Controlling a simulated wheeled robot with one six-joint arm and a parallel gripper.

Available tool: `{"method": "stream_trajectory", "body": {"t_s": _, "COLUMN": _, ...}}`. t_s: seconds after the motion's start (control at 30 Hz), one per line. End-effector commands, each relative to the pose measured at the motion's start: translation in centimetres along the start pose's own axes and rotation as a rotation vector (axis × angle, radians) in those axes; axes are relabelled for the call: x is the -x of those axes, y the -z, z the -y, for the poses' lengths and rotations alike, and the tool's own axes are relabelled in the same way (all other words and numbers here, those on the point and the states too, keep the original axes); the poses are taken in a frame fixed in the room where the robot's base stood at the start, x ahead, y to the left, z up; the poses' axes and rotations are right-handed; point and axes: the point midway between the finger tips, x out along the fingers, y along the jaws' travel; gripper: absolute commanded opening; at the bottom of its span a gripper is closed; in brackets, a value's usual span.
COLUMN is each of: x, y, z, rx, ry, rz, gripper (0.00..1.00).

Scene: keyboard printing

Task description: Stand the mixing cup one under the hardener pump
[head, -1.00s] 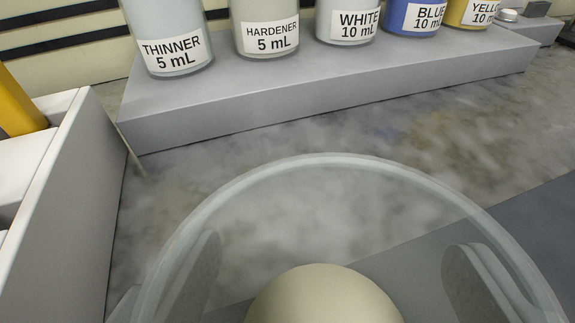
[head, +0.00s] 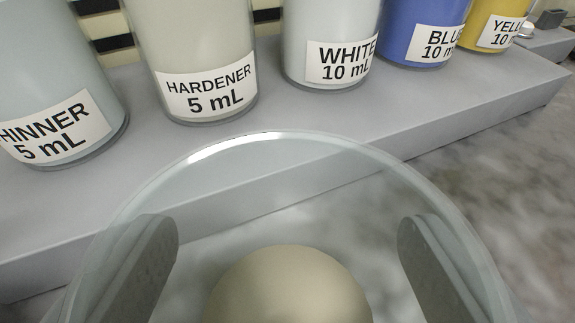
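The clear mixing cup (head: 290,136) fills the lower middle of the head view, its round rim towards the camera. A beige rounded mass shows in its lower part; I cannot tell if it is contents. My gripper (head: 287,230) has one grey finger at each side of the cup, seen through or against the clear wall, and appears closed on it. The hardener bottle (head: 200,55), labelled "HARDENER 5 mL", stands on the grey shelf just beyond the rim, slightly left. Its pump top is out of view. The cup's base is hidden.
The grey raised shelf (head: 330,115) also carries the thinner bottle (head: 50,70) at left, and the white (head: 330,30), blue (head: 420,20) and yellow (head: 490,20) bottles at right. The shelf's front edge crosses behind the cup. Marbled bench top (head: 480,190) is clear at right.

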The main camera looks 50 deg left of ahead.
Motion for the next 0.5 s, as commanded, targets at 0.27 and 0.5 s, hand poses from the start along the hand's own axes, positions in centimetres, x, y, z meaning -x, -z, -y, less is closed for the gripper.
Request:
{"method": "stream_trajectory", "body": {"t_s": 0.27, "x": -1.8, "y": 0.6, "z": 0.0, "rx": 0.0, "ry": 0.0, "rz": 0.0, "gripper": 0.47}}
{"method": "stream_trajectory", "body": {"t_s": 0.5, "x": -2.6, "y": -0.1, "z": 0.0, "rx": -0.001, "ry": 0.0, "rz": 0.001, "gripper": 0.47}}
